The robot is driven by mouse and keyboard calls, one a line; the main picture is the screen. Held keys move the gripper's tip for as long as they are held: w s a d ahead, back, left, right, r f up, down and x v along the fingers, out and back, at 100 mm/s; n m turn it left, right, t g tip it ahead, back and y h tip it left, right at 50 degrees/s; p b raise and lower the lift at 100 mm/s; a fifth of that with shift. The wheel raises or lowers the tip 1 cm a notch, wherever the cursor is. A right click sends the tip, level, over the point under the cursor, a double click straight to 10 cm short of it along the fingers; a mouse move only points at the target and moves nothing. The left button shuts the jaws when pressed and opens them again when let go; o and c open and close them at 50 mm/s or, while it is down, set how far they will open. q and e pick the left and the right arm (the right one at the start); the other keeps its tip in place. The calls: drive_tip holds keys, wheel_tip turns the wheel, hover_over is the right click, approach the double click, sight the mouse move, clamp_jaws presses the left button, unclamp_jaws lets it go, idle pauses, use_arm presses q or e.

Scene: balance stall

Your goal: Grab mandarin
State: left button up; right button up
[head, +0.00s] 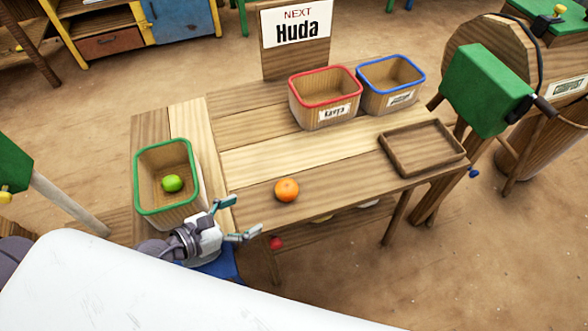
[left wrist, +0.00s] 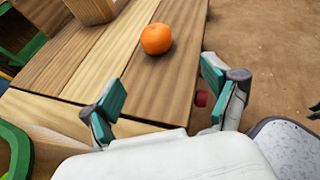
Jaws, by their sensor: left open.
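The orange mandarin (head: 287,190) lies on the wooden table, near its front edge and left of the table's middle. In the left wrist view the mandarin (left wrist: 156,39) is ahead of the fingers, a little left of the middle between them. My left gripper (head: 240,219) is open and empty at the table's front left edge, left of and nearer than the mandarin, not touching it. Its two fingers also show spread apart in the left wrist view (left wrist: 165,96). My right gripper is not in view.
A green-rimmed basket (head: 141,190) with a green fruit (head: 172,183) stands left of the mandarin, close behind my gripper. Red-rimmed (head: 314,117) and blue-rimmed (head: 374,98) baskets stand at the back. An empty wooden tray (head: 408,168) lies at right. Clear tabletop surrounds the mandarin.

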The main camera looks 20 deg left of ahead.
sight(279, 193)
use_arm(q)
drive_tip(key=shift+w+d, duration=0.35)
drive_tip(key=shift+w, duration=0.45)
drive_tip(key=p+x, duration=0.1)
drive_tip(key=x, duration=0.4)
drive_tip(key=shift+w+d+f, duration=0.15)
drive_tip(key=shift+d, duration=0.2)
drive_tip(key=w, duration=0.1)
drive_tip(key=w+d, duration=0.1)
drive_tip(key=shift+w+d+f, duration=0.15)
drive_tip(key=shift+w+d, duration=0.05)
drive_tip(key=shift+w, duration=0.15)
drive_tip(key=x, duration=0.2)
drive_tip(key=shift+w, duration=0.35)
drive_tip(key=shift+w+d+f, duration=0.2)
drive_tip(key=shift+w+d, duration=0.05)
drive_tip(key=c, duration=1.3)
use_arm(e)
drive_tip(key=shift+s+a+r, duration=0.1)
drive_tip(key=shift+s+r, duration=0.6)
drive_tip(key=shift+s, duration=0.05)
